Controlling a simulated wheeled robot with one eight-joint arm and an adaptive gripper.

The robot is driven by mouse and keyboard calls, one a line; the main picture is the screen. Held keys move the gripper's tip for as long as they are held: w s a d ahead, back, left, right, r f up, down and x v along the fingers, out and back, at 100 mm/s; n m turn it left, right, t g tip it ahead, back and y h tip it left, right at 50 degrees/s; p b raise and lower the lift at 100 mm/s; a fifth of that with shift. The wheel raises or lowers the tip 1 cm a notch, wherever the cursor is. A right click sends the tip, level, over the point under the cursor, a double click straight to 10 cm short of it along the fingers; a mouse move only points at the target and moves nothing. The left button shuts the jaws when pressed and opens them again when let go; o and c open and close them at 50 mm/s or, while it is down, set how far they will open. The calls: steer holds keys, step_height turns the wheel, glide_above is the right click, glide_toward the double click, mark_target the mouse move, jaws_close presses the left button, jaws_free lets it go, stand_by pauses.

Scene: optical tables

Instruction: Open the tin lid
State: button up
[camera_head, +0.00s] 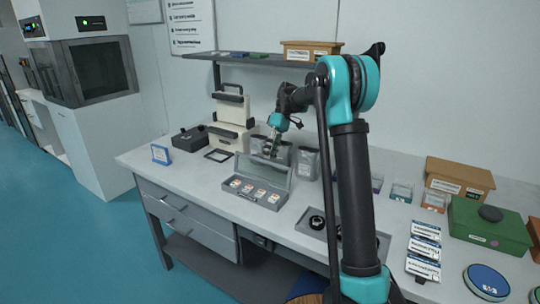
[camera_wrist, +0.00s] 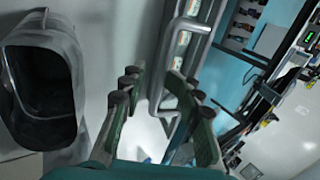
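The tin is a grey, flat case (camera_head: 250,196) on the table in the head view, with several small labelled items in its tray. Its lid (camera_head: 264,171) stands raised, roughly upright, along the back edge. My gripper (camera_head: 272,148) is just above and behind the lid's top edge. In the wrist view my gripper (camera_wrist: 150,88) has its fingers spread apart, with a grey rim or bar (camera_wrist: 186,24) close to and partly behind the right finger. I cannot tell whether a finger touches the lid.
Grey open bins (camera_head: 307,163) stand close behind the lid. A cream case (camera_head: 232,108) stands at the back left, below a shelf (camera_head: 262,60). A shallow tray (camera_head: 312,222) lies right of the tin.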

steer(key=shift+r, duration=0.1)
step_height(320, 180, up, 10)
stand_by(0.4)
